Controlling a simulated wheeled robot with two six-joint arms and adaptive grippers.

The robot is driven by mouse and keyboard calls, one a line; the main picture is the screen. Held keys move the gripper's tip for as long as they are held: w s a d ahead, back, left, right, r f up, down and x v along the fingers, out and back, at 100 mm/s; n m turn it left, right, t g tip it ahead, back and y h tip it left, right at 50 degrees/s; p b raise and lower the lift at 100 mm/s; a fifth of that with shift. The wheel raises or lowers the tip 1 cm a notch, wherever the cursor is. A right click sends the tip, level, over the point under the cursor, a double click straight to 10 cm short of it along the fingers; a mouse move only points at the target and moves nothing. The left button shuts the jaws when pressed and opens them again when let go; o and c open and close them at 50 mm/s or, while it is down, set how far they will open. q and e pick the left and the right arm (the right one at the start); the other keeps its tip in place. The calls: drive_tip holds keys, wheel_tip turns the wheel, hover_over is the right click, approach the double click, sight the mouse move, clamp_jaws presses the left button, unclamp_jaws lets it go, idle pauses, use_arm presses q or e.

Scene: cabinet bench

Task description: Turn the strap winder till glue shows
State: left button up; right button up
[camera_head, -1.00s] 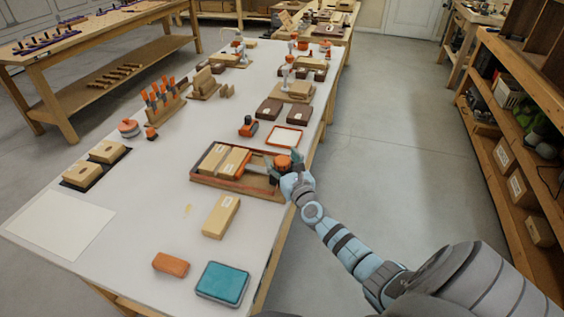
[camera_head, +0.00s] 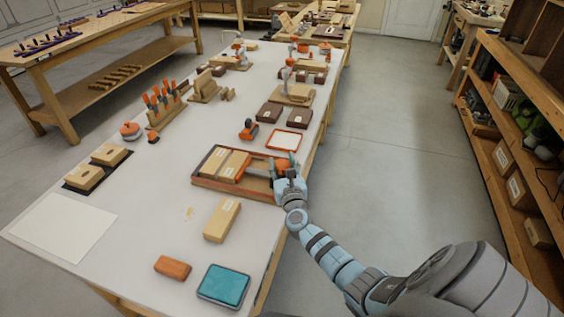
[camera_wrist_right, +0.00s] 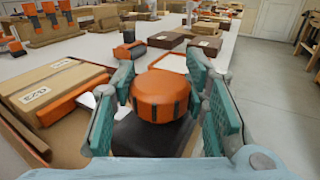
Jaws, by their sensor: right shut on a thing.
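The strap winder's round orange knob (camera_wrist_right: 160,95) has dark notches and sits above a dark base in the right wrist view. My right gripper (camera_wrist_right: 163,97) has its teal fingers on both sides of the knob and is shut on it. In the head view the right gripper (camera_head: 286,168) is at the right end of a red-edged wooden tray (camera_head: 258,190) and mostly covers the knob. Two labelled tan blocks (camera_head: 234,165) lie side by side in the tray, with an orange bar against them. I cannot make out glue at their joint. My left gripper is not in view.
A loose tan block (camera_head: 222,220), an orange-brown block (camera_head: 173,267) and a teal pad (camera_head: 223,286) lie on the near bench. A small yellowish mark (camera_head: 188,213) is left of the loose block. A red-framed white tray (camera_head: 284,140) lies just beyond the wooden tray.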

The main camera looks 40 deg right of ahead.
drive_tip(key=shift+a+f+m+g+h, duration=0.1)
drive_tip(key=shift+m+g+h, duration=0.7)
drive_tip(key=shift+h, duration=0.4)
drive_tip(key=shift+f+m+g+h+b, duration=0.1)
drive_tip(key=shift+m+g+h+b, duration=0.5)
drive_tip(key=shift+m+h, duration=0.4)
drive_tip(key=m+g+h+b, duration=0.2)
drive_tip(key=g, duration=0.1)
drive_tip(key=shift+f+m+g+h+b, duration=0.1)
drive_tip(key=shift+m+g+h+b, duration=0.2)
drive_tip(key=shift+b, duration=0.1)
drive_tip(key=shift+m+g+h+b, duration=0.6)
drive_tip(key=shift+m+g+b, duration=0.15)
drive_tip(key=shift+g, duration=0.25)
drive_tip(key=shift+r, duration=0.2)
drive_tip(key=o, duration=1.2)
drive_tip(key=shift+s, duration=0.1)
drive_tip(key=shift+c, duration=0.2)
